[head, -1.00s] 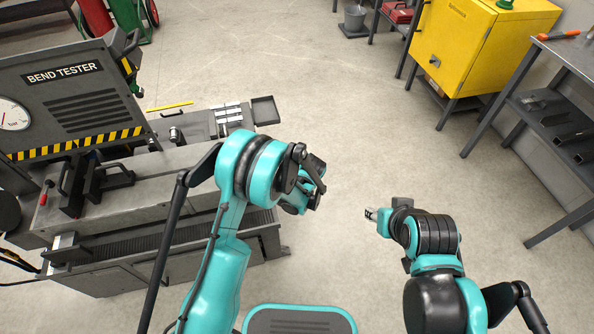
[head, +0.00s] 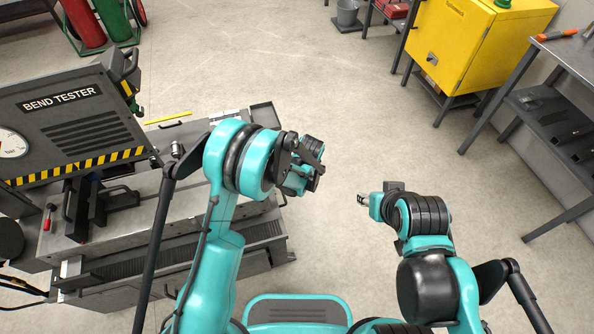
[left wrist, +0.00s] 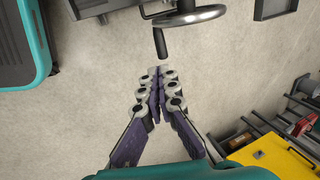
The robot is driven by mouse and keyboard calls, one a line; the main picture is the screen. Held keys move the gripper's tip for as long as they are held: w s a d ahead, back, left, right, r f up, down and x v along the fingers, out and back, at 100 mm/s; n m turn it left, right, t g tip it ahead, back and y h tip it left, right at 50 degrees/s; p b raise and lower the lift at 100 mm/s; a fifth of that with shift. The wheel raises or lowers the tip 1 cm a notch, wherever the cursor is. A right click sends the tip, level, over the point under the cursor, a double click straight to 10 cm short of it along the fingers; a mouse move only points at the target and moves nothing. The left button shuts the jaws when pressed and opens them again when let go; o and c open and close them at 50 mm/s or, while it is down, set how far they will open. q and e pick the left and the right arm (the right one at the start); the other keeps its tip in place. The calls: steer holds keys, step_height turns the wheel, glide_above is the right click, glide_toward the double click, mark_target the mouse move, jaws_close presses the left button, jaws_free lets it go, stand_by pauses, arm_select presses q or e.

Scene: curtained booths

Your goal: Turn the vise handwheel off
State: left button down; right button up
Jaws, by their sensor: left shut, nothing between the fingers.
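The handwheel (left wrist: 196,17) shows at the top of the left wrist view as a grey rim, partly cut off by the picture's edge. Its black handle (left wrist: 160,42) sticks out from the rim toward my fingers. My left gripper (left wrist: 157,72) is shut and empty, its fingertips close to the handle's end with a small gap in the picture. I cannot tell the depth between them. In the head view I cannot make out the handwheel or my left fingertips. My right gripper (head: 362,199) is over open floor; its fingers are too small to read.
The grey bend tester (head: 100,130) and its bench stand at the left, beside my left arm. A yellow cabinet (head: 470,45) stands at the back right, a grey shelf table (head: 560,60) at the right edge. The concrete floor (head: 350,110) between them is clear.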

arm_select(q)
steer(key=b+x, duration=0.5)
steer(key=x, duration=0.7)
steer(key=shift+f, duration=0.2)
arm_select(e)
step_height(320, 180, down, 5)
steer(key=shift+f, duration=0.2)
arm_select(q)
steer(key=shift+w, duration=0.1)
steer(key=shift+f, duration=0.35)
arm_select(e)
steer(key=shift+a, duration=0.75)
